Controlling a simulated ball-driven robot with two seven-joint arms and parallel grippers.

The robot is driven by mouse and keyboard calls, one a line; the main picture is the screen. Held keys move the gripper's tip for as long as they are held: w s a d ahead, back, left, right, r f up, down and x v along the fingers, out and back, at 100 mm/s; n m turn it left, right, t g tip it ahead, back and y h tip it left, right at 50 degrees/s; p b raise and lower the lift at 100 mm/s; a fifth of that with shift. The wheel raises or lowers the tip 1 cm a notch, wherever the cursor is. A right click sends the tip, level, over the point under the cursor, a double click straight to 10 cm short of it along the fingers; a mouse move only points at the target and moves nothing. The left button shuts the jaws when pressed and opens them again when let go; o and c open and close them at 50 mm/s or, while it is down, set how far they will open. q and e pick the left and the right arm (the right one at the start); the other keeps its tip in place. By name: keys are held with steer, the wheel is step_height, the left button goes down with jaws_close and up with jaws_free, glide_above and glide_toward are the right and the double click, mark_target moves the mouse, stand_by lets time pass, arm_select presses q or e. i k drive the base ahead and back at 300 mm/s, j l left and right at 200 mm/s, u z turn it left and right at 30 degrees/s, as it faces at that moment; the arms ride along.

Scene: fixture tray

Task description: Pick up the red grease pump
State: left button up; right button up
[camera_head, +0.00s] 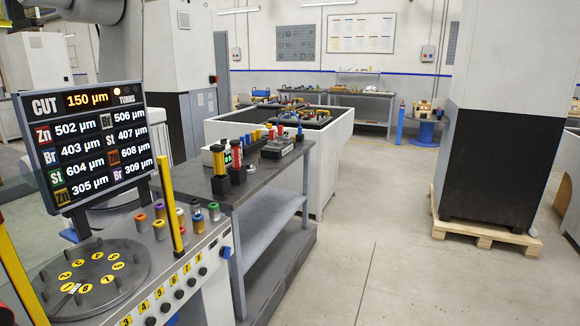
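I cannot make out a red grease pump for certain. Several small red, yellow and blue upright items (272,132) stand towards the far end of the grey workbench (262,174), too small to identify. A slim blue upright item with a red top (400,122) stands on the floor at the back. Neither of my grippers shows in the head view.
A station with a display board (88,140), a round numbered plate (92,275) and coloured cylinders is at the left front. A large white bin (325,150) stands behind the workbench. A pillar on a wooden pallet (480,229) is at right. The middle floor is clear.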

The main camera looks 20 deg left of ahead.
mark_target(237, 164)
steer(key=i+l+u, duration=0.1)
steer(key=i+u, duration=0.3)
steer(key=i+l+u, duration=0.25)
steer(key=i+u, duration=0.15)
steer(key=i, duration=0.15)
